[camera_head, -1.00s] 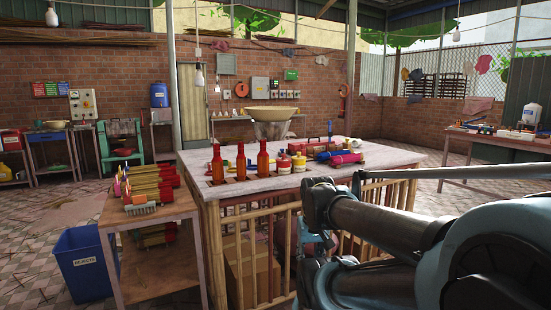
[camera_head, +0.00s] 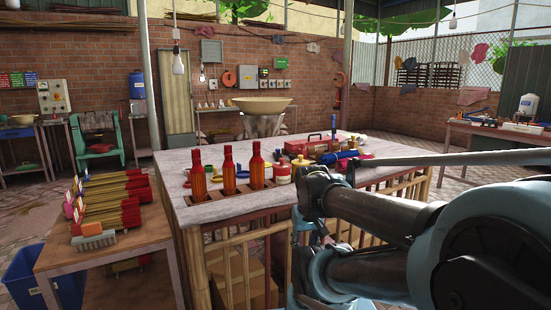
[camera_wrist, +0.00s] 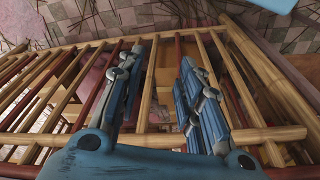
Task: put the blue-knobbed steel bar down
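A long grey metal bar (camera_head: 450,159) runs from the table's right front corner to the right edge of the head view, behind and above my arm. Its left end is near a blue part, and I cannot tell whether this is its knob or what holds the bar up. In the wrist view my gripper (camera_wrist: 162,95) points down at bamboo rails (camera_wrist: 265,85), its two fingers spread apart. Nothing is visibly held between the fingers. The steel bar cannot be made out in the wrist view.
The table (camera_head: 225,208) carries red bottles (camera_head: 228,172), a red-and-white jar (camera_head: 282,172), a red toolbox (camera_head: 308,147) and coloured extruders. A side table (camera_head: 130,246) holds incense bundles. A blue bin (camera_head: 25,275) stands lower left. Bamboo railing (camera_head: 235,265) lies below the table.

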